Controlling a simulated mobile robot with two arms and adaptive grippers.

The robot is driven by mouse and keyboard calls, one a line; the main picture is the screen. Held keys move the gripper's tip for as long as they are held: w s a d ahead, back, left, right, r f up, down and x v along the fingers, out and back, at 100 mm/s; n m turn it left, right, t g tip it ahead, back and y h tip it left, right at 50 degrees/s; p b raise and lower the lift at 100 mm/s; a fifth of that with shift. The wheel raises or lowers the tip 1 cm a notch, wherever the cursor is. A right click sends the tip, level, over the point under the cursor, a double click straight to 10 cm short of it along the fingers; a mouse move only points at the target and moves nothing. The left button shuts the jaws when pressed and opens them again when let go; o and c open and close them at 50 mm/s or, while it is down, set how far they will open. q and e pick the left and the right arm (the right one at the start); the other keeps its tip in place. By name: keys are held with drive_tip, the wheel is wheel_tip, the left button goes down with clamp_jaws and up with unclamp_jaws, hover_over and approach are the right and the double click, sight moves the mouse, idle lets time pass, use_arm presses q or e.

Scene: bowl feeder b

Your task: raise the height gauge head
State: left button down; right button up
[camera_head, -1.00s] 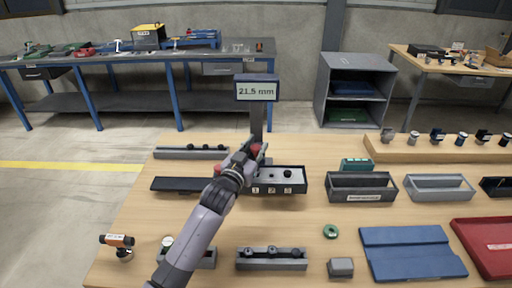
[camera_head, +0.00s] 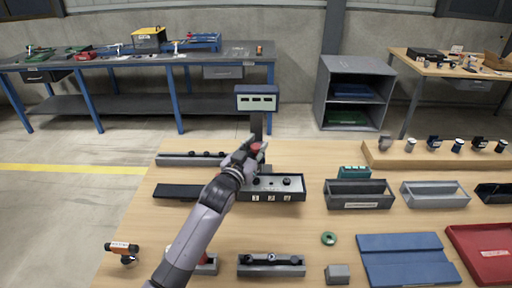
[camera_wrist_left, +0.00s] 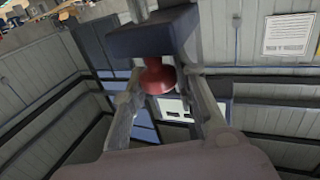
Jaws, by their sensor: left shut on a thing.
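The height gauge stands at the back of the wooden table, with a dark column (camera_head: 256,124) and a display (camera_head: 257,98) on top. The display shows dashes, no number. My left gripper (camera_head: 250,150) is at the column, above the black tray with numbered labels. It is shut on the red knob (camera_head: 255,147) of the gauge head. In the left wrist view, the red knob (camera_wrist_left: 155,78) sits between the fingers, under a dark blue block (camera_wrist_left: 150,35) of the head. The fingers hide part of the head in the head view. My right gripper is not in view.
The numbered tray (camera_head: 272,197) is below the gripper. A black plate (camera_head: 178,191) and grey rail (camera_head: 190,160) lie to the left. Grey bins (camera_head: 359,204), a green ring (camera_head: 329,239) and a blue mat (camera_head: 408,278) are to the right.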

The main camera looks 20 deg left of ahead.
use_arm(q)
drive_tip(key=shift+r, duration=0.45)
drive_tip(key=c, duration=1.6)
unclamp_jaws()
drive_tip(key=shift+o, duration=1.4)
drive_tip(key=shift+f, duration=0.2)
drive_tip(key=s+a, duration=0.1)
drive_tip(key=s, duration=1.1)
drive_tip(key=shift+a, duration=0.15)
drive_tip(key=shift+f, duration=0.1)
